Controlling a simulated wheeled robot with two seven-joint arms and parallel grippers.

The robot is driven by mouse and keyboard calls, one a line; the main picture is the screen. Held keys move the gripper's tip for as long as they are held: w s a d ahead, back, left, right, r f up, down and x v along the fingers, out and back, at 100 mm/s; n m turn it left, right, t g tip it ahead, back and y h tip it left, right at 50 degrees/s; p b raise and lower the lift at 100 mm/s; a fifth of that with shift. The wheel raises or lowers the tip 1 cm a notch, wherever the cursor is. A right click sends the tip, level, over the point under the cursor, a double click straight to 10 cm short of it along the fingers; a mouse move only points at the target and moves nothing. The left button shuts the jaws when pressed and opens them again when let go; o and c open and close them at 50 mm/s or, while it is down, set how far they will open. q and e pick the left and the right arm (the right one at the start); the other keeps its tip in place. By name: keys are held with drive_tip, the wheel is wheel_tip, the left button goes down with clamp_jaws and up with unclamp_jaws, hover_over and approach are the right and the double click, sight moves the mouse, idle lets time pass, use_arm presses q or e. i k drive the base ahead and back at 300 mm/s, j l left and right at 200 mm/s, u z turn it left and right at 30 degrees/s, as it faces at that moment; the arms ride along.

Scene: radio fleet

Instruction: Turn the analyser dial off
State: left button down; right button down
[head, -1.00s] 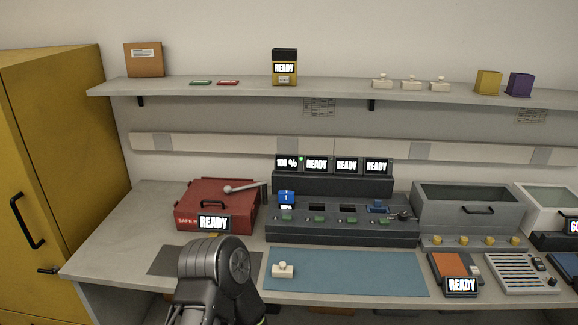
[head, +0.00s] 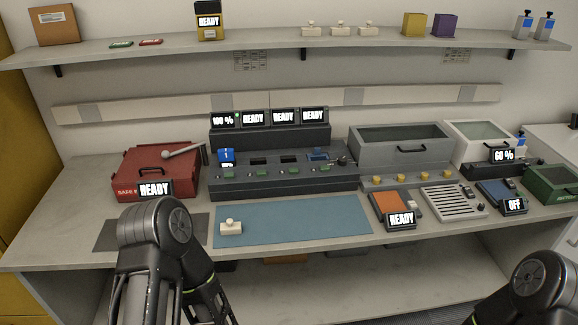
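No label that I can read says analyser, and no dial is clear enough to read its setting. An orange handheld unit (head: 392,208) lies on the bench right of centre, with a screen (head: 401,220) reading READY. A blue handheld unit (head: 497,193) lies farther right, with a screen (head: 515,205) reading OFF. Small controls on both units are too small to tell apart. My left arm shows at the lower left and my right arm at the lower right corner. Neither gripper is visible, and both arms are apart from these units.
A dark charging rack (head: 282,183) with several screens stands mid-bench behind a blue mat (head: 300,222). A red case (head: 155,165) is at left. A grey bin (head: 400,146), a slotted grey tray (head: 453,201) and a green box (head: 553,184) are at right. The mat is mostly clear.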

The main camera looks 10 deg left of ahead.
sight(342, 161)
drive_tip(key=i+l+z, duration=0.2)
drive_tip(key=l, duration=0.2)
drive_tip(key=i+l+z, duration=0.15)
drive_tip(key=l, duration=0.2)
drive_tip(key=i+l+z, duration=0.2)
drive_tip(key=i+l, duration=0.05)
drive_tip(key=l, duration=0.1)
